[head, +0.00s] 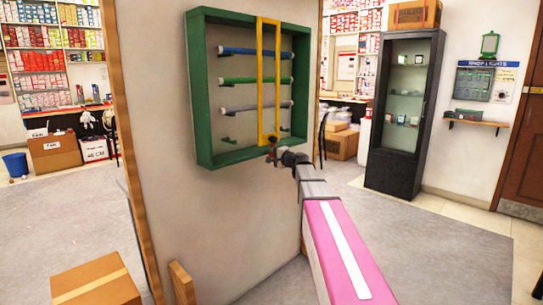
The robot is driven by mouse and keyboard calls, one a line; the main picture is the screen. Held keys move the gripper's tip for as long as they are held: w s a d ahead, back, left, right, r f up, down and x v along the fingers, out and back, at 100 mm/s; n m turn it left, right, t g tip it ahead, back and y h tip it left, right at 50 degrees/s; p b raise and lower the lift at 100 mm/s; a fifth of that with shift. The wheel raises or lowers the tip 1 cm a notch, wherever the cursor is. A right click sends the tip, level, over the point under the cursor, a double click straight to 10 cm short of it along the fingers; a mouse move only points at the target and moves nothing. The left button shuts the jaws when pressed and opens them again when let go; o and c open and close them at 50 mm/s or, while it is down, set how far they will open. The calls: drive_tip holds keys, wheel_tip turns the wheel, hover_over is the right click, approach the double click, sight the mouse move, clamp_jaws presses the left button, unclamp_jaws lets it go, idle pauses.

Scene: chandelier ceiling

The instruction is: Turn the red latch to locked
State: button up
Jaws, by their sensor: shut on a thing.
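A green frame (205,90) is fixed to a pale upright panel, with a yellow U-shaped bar (260,75) running down its front. The small red latch (272,140) is at the lower end of the yellow bar, at the frame's bottom edge. My gripper (274,152) reaches it from the lower right and is shut on it. The jaws hide much of the latch, and its exact angle is too small to tell.
A cardboard box (97,284) stands at the lower left, near the panel's wooden foot (182,284). A black glass cabinet (400,113) stands at the back right. Grey floor is open to the right of my arm.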

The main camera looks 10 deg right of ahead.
drive_tip(key=shift+n, duration=2)
drive_tip(key=shift+s+f, duration=0.1)
drive_tip(key=o, duration=0.9)
drive_tip(key=v, duration=1)
drive_tip(key=shift+s+d, duration=0.25)
drive_tip(key=shift+s, duration=0.05)
